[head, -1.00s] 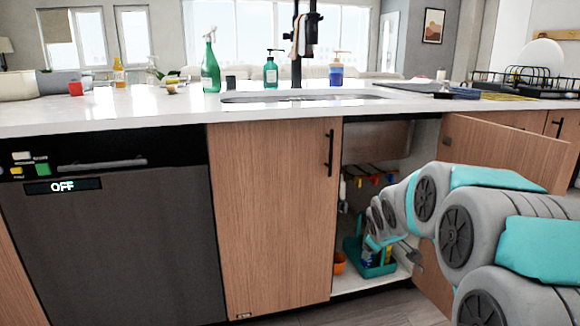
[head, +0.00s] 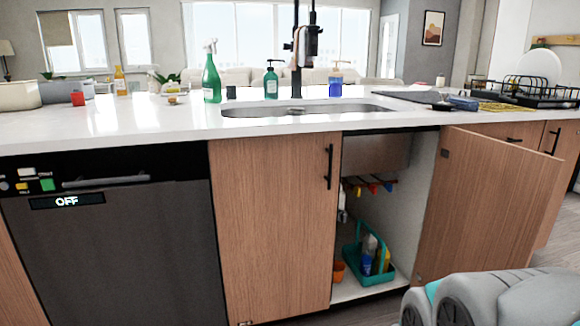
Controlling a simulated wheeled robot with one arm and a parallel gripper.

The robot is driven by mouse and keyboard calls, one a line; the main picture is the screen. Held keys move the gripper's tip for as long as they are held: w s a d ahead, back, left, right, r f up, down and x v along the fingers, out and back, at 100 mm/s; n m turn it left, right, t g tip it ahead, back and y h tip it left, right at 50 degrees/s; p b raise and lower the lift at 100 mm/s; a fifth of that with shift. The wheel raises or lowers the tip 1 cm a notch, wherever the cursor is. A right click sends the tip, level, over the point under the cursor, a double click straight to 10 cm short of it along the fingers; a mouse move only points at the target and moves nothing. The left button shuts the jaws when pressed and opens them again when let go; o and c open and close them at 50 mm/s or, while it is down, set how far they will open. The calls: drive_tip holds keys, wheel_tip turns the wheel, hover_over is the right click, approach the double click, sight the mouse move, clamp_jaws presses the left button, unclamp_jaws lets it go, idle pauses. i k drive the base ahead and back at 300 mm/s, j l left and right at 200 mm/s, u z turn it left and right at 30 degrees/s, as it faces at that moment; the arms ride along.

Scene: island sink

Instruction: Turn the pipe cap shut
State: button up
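Under the sink, inside the open cabinet, a dark horizontal pipe or rail carries several small coloured parts (head: 373,188) in red, yellow and blue. They are too small to tell which one, if any, is the pipe cap, or whether it is shut. A white fitting (head: 342,205) hangs at the left of the opening, partly hidden by the closed door. My arm shows only at the bottom right corner, outside the cabinet. My gripper is out of view.
The cabinet door (head: 490,215) stands open to the right. A teal caddy (head: 373,278) with bottles and an orange cup (head: 338,272) stand on the cabinet floor. A closed door (head: 270,230) and the dishwasher (head: 120,255) are to the left. The sink (head: 300,108) is above.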

sight(343, 215)
drive_tip(key=l+u, duration=0.25)
drive_tip(key=l, duration=0.6)
drive_tip(key=l+u, duration=0.25)
drive_tip(key=l, duration=0.6)
drive_tip(key=k, duration=0.05)
